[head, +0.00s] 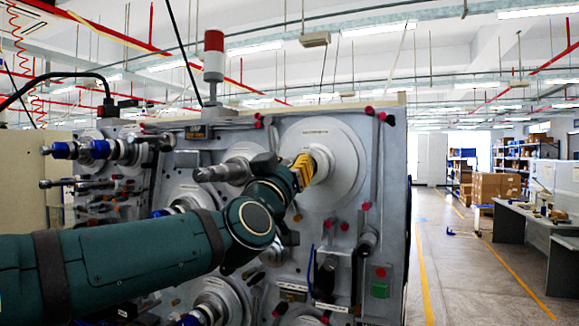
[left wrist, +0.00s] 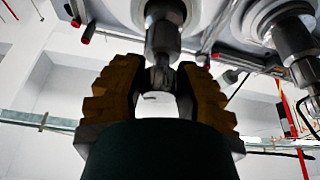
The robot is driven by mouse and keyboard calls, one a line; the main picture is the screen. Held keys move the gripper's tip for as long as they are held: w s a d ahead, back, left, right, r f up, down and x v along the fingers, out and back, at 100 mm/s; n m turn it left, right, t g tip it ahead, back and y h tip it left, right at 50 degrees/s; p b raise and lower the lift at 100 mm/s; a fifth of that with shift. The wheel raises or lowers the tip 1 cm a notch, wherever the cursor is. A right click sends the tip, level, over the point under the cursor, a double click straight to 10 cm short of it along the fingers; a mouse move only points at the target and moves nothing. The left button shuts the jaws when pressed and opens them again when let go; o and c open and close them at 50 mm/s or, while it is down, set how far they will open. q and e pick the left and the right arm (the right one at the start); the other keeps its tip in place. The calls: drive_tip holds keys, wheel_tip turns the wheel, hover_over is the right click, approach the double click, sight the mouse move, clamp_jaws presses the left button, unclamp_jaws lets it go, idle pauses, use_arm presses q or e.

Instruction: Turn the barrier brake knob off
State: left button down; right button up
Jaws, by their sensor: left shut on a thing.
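My left gripper (head: 304,172) has yellow ribbed fingers and reaches the hub (head: 322,162) of the large white disc at the machine's upper right. In the left wrist view my left gripper (left wrist: 160,85) has a finger on each side of the metal tip of a grey shaft-like knob (left wrist: 163,42), and is shut on it. The fingers and arm hide much of the knob in the head view. I cannot read its on or off position. My right gripper is in neither view.
The grey machine panel (head: 392,215) carries several other spindles, including a metal one (head: 222,172) close to my left arm. A green button (head: 380,290) sits low on the panel.

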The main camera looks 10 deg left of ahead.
use_arm(q)
drive_tip(key=n+y+p, duration=0.1)
drive_tip(key=n+y, duration=0.1)
drive_tip(key=n, duration=0.2)
drive_tip(key=n+y+p, duration=0.1)
drive_tip(key=n+y, duration=0.1)
drive_tip(key=n, duration=0.1)
drive_tip(key=shift+r+n, duration=0.2)
drive_tip(key=shift+n, duration=0.2)
drive_tip(key=n+g+y+p, duration=0.1)
drive_tip(key=n, duration=0.1)
drive_tip(key=n+p, duration=0.1)
drive_tip(key=n, duration=0.2)
drive_tip(key=n+g+y+p, duration=0.1)
drive_tip(key=n, duration=0.1)
drive_tip(key=shift+g+y, duration=0.3)
drive_tip(key=shift+n, duration=0.4)
drive_tip(key=c, duration=0.6)
unclamp_jaws()
drive_tip(key=shift+f, duration=0.15)
drive_tip(key=shift+c, duration=0.2)
drive_tip(key=v, duration=1.2)
